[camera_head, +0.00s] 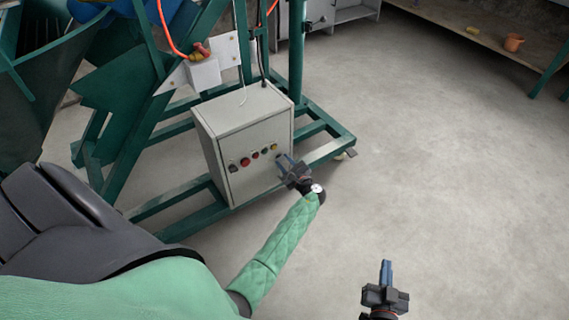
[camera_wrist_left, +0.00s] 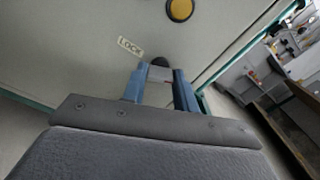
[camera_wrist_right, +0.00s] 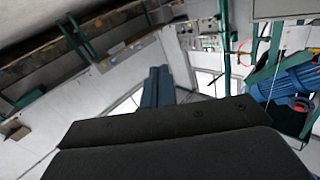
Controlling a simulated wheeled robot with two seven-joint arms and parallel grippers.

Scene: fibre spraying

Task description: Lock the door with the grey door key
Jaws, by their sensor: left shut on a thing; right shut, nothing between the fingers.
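A light grey control cabinet stands in the green frame, and its front door (camera_head: 243,180) carries a row of buttons. In the left wrist view the door (camera_wrist_left: 75,45) fills the background, with a "LOCK" label (camera_wrist_left: 130,46) on it. My left gripper (camera_head: 284,163) is at the right part of the door front. Its fingers (camera_wrist_left: 159,84) are shut on a small grey piece, the grey door key (camera_wrist_left: 159,74), beside the label. A dark round part shows at the key's far end; I cannot tell how deep the key sits. My right gripper (camera_head: 386,270) is shut and empty, low over the floor; its fingers (camera_wrist_right: 157,86) touch.
The green machine frame (camera_head: 318,152) surrounds the cabinet, with a foot at its right corner. A red button (camera_head: 245,162) and a yellow button (camera_wrist_left: 180,9) are on the door. The floor right of the cabinet is clear. A shelf with an orange pot (camera_head: 513,43) stands far right.

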